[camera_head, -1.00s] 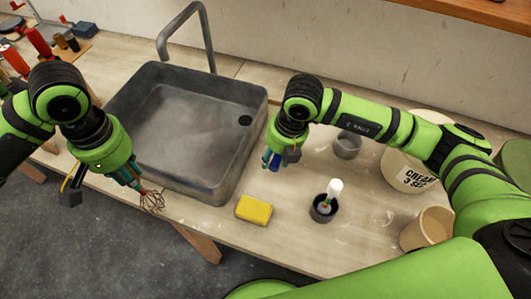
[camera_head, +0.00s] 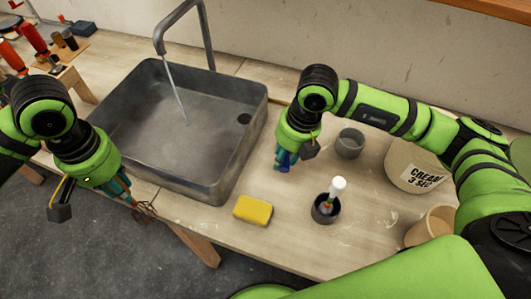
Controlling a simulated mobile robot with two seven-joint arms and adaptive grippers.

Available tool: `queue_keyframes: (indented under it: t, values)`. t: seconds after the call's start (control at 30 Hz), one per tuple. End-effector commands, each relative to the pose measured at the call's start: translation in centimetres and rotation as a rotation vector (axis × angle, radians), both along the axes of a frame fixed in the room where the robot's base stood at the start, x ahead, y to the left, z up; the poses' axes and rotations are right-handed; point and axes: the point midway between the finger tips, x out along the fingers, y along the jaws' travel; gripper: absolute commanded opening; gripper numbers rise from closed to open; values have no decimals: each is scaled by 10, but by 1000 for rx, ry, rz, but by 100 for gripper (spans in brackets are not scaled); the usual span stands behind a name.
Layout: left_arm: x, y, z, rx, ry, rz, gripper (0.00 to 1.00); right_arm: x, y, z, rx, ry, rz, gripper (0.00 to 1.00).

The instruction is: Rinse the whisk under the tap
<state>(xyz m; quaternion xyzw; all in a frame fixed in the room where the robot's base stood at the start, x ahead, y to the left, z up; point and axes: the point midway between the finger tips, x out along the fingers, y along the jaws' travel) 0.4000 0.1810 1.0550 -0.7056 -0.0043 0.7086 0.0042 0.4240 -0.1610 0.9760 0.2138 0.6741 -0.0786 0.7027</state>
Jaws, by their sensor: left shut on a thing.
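The whisk (camera_head: 145,210) has thin brown wires and hangs just in front of the sink's front left side, over the bench edge. My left gripper (camera_head: 122,194) is shut on the whisk's handle, which the fingers mostly hide. The grey tap (camera_head: 206,35) stands at the back of the sink, and a thin stream of water (camera_head: 176,92) falls from its spout into the grey sink (camera_head: 150,135). The whisk is outside the sink, apart from the stream. My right gripper (camera_head: 284,163) is right of the sink above the bench; its finger opening is unclear.
A dark cup with a white-topped brush (camera_head: 327,206), a grey cup (camera_head: 350,143), a cream tub (camera_head: 412,165) and a tan cup (camera_head: 432,226) stand to the right. Tools stand at the far left.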

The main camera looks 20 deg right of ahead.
Motion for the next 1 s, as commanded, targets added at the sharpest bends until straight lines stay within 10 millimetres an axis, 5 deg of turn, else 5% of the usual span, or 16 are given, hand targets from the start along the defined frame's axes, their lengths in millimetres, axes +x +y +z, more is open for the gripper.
queue_keyframes:
  t: [0.47,1.0]
  values:
    - [0,0,0,0,0,0,0,0,-1,8,1,-1,-1,55]
    - [0,0,0,0,0,0,0,-8,-19,106,0,-2,-2,55]
